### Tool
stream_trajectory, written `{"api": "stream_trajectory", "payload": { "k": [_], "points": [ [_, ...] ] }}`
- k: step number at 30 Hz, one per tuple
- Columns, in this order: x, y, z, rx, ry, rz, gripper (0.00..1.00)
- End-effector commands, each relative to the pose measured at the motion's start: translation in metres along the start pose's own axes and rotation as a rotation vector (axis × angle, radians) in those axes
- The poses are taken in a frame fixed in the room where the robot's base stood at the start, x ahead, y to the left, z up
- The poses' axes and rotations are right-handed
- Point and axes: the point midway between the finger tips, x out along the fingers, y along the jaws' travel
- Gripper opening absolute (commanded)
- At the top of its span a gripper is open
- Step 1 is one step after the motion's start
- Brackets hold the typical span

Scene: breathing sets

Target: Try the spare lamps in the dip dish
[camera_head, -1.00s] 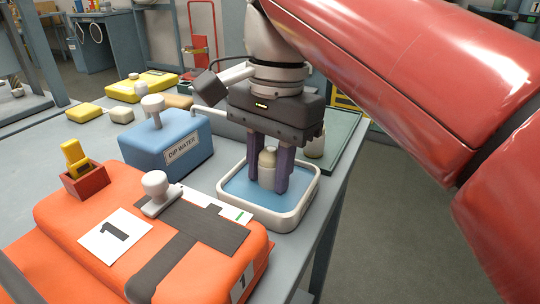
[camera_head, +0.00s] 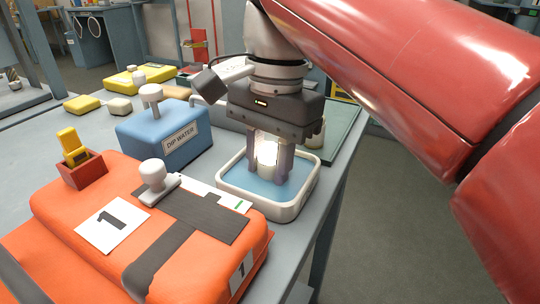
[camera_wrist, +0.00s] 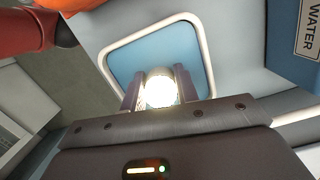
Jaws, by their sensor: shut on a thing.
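A small lamp (camera_head: 266,155) is held upright between the two fingers of my gripper (camera_head: 270,170), which is shut on it. Its top glows bright white. The glow also shows between the fingers in the wrist view (camera_wrist: 160,90). The lamp is in the dip dish (camera_head: 225,190), a white-rimmed square tray with blue water. The dish rim also shows in the wrist view (camera_wrist: 204,60). Whether the lamp's base touches the dish floor, I cannot tell.
A blue box labelled DIP WATER (camera_head: 165,138) stands left of the dish. An orange pack marked 1 (camera_head: 75,205) lies close in front, with a small red holder (camera_head: 84,172) on it. Yellow packs (camera_head: 135,80) lie farther back. The table's right edge is near the dish.

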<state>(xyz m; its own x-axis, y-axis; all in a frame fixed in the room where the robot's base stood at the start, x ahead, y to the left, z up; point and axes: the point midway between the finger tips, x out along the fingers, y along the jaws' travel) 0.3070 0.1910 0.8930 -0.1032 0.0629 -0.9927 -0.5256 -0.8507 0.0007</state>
Motion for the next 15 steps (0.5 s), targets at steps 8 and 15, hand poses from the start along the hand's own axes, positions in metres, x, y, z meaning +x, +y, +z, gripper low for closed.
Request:
{"api": "stream_trajectory", "payload": {
  "k": [8, 15],
  "points": [
    [0.0006, 0.0000, -0.0001, 0.000, 0.000, 0.000, 0.56],
    [-0.0005, -0.0001, -0.0001, 0.000, 0.000, 0.000, 0.56]
  ]
}}
